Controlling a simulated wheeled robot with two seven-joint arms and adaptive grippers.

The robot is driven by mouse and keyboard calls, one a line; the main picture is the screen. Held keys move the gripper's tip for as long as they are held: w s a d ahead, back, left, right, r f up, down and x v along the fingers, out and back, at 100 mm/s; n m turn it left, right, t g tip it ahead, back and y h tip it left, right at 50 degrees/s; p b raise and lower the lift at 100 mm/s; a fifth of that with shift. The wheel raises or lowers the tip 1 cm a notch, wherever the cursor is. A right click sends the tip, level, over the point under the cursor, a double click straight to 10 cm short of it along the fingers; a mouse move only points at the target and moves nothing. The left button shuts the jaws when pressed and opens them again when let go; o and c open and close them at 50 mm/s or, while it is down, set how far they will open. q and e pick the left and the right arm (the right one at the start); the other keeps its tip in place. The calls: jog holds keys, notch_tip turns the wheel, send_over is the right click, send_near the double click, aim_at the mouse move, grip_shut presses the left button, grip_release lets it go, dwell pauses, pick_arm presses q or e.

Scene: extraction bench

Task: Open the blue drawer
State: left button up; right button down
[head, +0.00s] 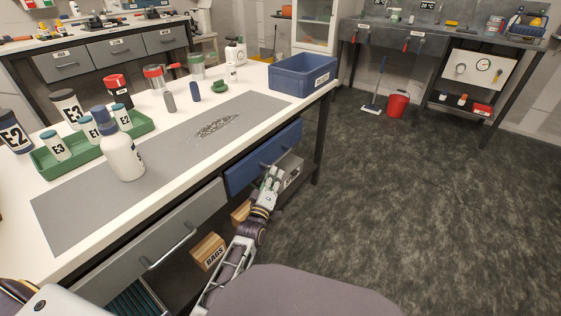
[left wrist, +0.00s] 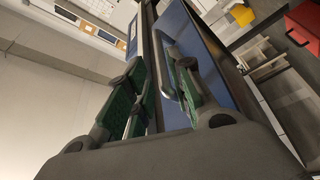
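The blue drawer (head: 250,168) is in the front of the near bench, right of a grey drawer (head: 150,240). Its front looks level with the bench, so it appears closed. My left gripper (head: 270,180) is in front of the blue drawer, at its handle. In the left wrist view, the green-padded fingers of the left gripper (left wrist: 163,90) stand apart. The bar handle (left wrist: 166,68) runs between them, nearer the right finger, with the blue drawer front (left wrist: 215,60) behind. Whether the pads touch the bar is unclear. My right gripper is not in view.
The white bench top (head: 60,175) carries a green tray (head: 85,155) of bottles, a white bottle (head: 122,157) and a blue bin (head: 300,74). Boxes, one marked BAGS (head: 208,252), sit below the drawers. Open floor (head: 400,200) lies to the right; a red bucket (head: 397,103) stands farther back.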

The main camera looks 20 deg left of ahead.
aim_at(280, 157)
pick_arm(q)
jog(key=shift+b+x, duration=1.35)
jog(key=shift+x, duration=2.65)
jog(key=shift+w, duration=0.25)
pick_arm(e)
jog(key=f, duration=0.3)
jog(key=shift+a+f, duration=0.1)
jog(key=shift+a, duration=0.2)
jog(key=shift+w, duration=0.1)
pick_arm(q)
jog(key=shift+c, duration=0.4)
grip_shut()
